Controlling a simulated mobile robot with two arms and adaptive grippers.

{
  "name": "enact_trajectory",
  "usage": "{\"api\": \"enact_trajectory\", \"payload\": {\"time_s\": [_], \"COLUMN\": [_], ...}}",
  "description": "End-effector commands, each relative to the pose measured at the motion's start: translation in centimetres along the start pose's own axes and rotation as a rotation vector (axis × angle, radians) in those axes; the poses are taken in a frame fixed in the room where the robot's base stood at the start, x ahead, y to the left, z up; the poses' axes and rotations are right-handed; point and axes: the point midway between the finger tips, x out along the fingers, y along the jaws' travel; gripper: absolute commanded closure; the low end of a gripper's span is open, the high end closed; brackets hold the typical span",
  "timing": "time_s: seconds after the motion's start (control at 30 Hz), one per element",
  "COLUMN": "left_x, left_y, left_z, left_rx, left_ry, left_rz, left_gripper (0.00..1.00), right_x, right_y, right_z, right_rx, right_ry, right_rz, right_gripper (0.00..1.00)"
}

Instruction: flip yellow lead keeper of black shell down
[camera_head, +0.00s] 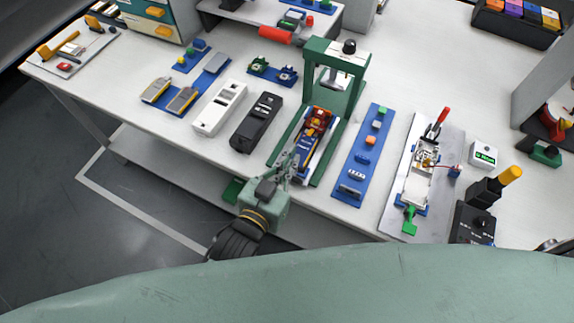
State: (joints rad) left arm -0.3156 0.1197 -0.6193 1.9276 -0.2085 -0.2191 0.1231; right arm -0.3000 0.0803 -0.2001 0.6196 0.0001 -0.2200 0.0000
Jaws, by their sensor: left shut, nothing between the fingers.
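A black shell (257,122) lies on the white table left of the green press. A yellow lead keeper cannot be made out on it at this size. A blue carriage (306,158) at the foot of the press bears red, orange and yellow parts (318,119); whether any of these is the keeper, I cannot tell. My left gripper (287,165) is shut and empty, just left of the blue carriage and near the table's front edge. Its fingertips look close to the carriage's side; contact cannot be told. My right gripper is not in view.
The green press frame (339,56) stands over the carriage. A white shell (219,108) lies left of the black one. A blue strip (362,150) with small blocks and a grey plate (437,160) with a red-handled clamp lie to the right.

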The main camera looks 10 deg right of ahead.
Motion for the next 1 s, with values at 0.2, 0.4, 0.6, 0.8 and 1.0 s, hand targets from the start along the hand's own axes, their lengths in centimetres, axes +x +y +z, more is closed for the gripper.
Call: {"api": "enact_trajectory", "payload": {"time_s": [0.2,0.4,0.6,0.8,1.0], "left_x": [-2.1,-2.3,-2.2,-2.2,-2.2], "left_y": [0.0,0.0,0.0,0.0,0.0], "left_z": [0.0,0.0,0.0,0.0,0.0], "left_rx": [0.001,0.001,0.000,0.000,0.000], "left_ry": [0.000,0.000,0.000,0.000,0.000], "left_rz": [0.000,-0.001,-0.001,-0.001,-0.001], "left_gripper": [1.00,1.00,1.00,1.00,1.00], "right_x": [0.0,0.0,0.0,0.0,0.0], "right_y": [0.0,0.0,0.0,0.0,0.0], "right_z": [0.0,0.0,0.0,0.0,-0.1], "right_rx": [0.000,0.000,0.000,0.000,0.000], "right_ry": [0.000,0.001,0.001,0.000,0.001], "right_rz": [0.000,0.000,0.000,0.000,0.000], "right_gripper": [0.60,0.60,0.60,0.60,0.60]}}
